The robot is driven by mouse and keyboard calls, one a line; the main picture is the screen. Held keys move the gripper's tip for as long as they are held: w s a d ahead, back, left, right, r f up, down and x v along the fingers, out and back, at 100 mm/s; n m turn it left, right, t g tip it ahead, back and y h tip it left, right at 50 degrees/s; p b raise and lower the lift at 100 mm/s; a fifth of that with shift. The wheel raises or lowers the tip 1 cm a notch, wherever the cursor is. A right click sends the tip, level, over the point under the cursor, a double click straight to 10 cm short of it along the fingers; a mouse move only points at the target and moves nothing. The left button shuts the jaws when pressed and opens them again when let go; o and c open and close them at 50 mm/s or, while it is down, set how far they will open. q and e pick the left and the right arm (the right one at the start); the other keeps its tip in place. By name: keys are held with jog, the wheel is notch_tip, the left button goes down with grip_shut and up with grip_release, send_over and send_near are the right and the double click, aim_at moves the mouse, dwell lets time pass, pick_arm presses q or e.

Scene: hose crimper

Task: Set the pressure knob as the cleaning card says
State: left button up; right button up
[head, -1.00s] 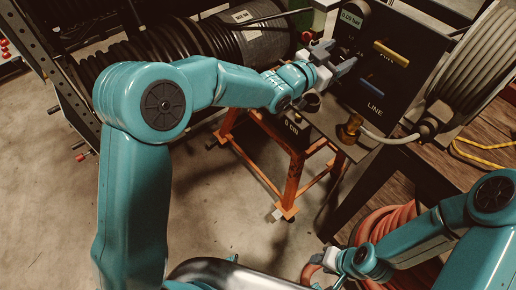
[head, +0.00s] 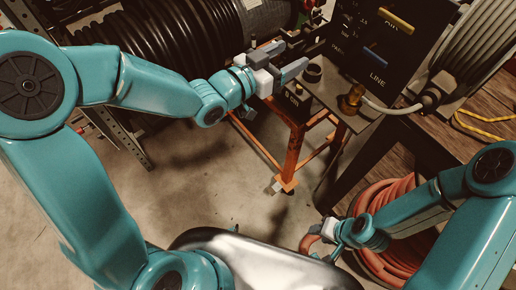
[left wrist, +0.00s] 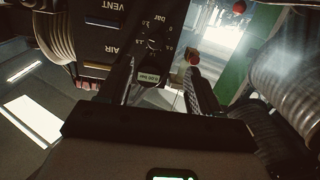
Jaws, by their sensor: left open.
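The pressure knob (left wrist: 153,42) is a dark round knob on the black panel, with a bar scale around it, in the left wrist view. Its setting is too small to read. A small lit display (left wrist: 153,77) below it seems to read 0.00 bar. In the head view the black panel (head: 415,45) stands at the upper right. My left gripper (head: 290,60) is open and empty, left of the panel and apart from the knob. My right gripper (head: 338,243) is low at the right, by the orange hose; its jaws are unclear. I cannot make out a cleaning card.
A yellow handle (head: 395,22) and a blue handle (head: 375,57) stick out of the panel. A brass fitting (head: 352,98) stands on the plate below. Coiled orange hose (head: 400,255) lies at the lower right. A red knob (left wrist: 193,57) is near my left fingers.

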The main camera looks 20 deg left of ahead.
pick_arm(q)
jog(key=s+a+f+n+g+y+p, duration=0.1)
jog(key=s+f+n+g, duration=0.1)
jog(key=f, duration=0.6)
jog(key=s+a+f+n+g+y+p, duration=0.1)
jog(key=s+f+n+g+y, duration=0.1)
jog(key=f, duration=0.6)
jog(key=s+f+n+g+y+p, duration=0.1)
jog(key=s+f+g, duration=0.3)
jog(key=f, duration=0.5)
jog(key=shift+s+a+n+y+p, duration=0.3)
jog(key=shift+s+a+n+y, duration=0.15)
jog(key=shift+s, duration=0.6)
